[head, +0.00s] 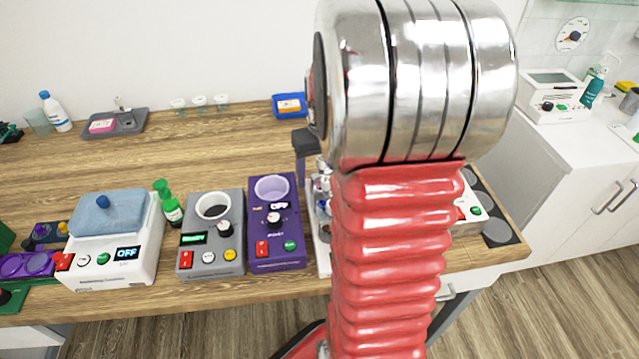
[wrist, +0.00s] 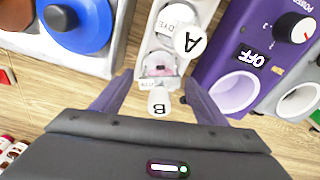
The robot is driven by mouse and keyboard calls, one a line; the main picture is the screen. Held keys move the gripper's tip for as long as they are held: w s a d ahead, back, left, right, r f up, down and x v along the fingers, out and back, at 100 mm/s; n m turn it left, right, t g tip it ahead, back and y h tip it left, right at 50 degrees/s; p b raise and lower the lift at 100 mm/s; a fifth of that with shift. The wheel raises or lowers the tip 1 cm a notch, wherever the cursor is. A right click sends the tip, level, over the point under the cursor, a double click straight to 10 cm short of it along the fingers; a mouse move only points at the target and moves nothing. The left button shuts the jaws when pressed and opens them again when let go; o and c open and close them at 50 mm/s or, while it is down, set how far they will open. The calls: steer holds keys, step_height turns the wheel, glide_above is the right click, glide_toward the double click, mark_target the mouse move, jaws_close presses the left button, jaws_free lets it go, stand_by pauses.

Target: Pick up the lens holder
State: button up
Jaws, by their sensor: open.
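No object is clearly identifiable as the lens holder. A purple piece with two round rings (head: 27,265) lies at the far left of the bench in the head view; I cannot tell if it is the lens holder. My gripper (wrist: 158,82) is open, its two dark purple fingers apart. In the head view my gripper (head: 305,142) is partly hidden by my red arm.
A purple device (head: 277,240), a grey device (head: 212,245) and a white device with a blue top (head: 108,245) stand along the front. A green bottle (head: 168,205) stands between two of them. A grey tray (head: 115,124) and blue box (head: 290,107) are behind. The middle bench is clear.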

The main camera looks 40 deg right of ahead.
steer(key=shift+c, duration=0.3)
steer(key=c, duration=1.1)
steer(key=shift+c, duration=0.2)
step_height(320, 180, up, 10)
steer(key=shift+f, duration=0.2)
steer(key=shift+r, duration=0.25)
stand_by(0.3)
